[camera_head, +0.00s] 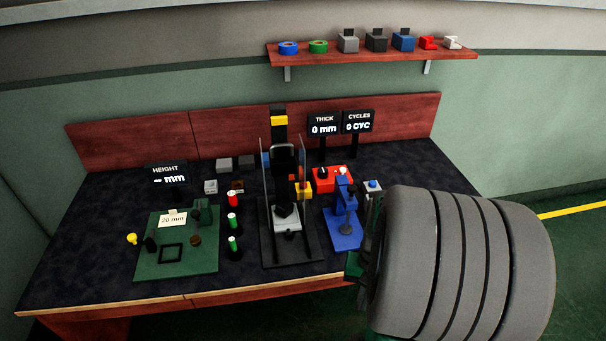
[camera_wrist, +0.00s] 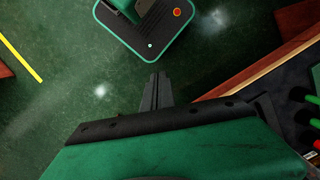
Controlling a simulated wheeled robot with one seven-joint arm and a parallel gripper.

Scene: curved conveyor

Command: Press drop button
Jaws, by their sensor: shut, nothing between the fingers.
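No label reading "drop" is legible, so I cannot tell which control is the drop button. A black drop-tower-like rig (camera_head: 302,241) with clear side panels stands mid-bench. Right of it are a red box (camera_head: 321,186) with a dark knob and a pale button, and a small grey box with a blue button (camera_head: 373,184), partly behind my arm. My gripper (camera_wrist: 157,78) is shut and empty in the wrist view, over the green floor beside the bench edge. In the head view my grey arm hides it.
The bench's wooden edge (camera_wrist: 265,65) runs along the wrist view's right. A blue press-like device (camera_head: 346,232) stands close to my arm. Left of the rig are several coloured-top cylinders (camera_head: 232,221) and a green board (camera_head: 195,262). A shelf (camera_head: 375,54) hangs above.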

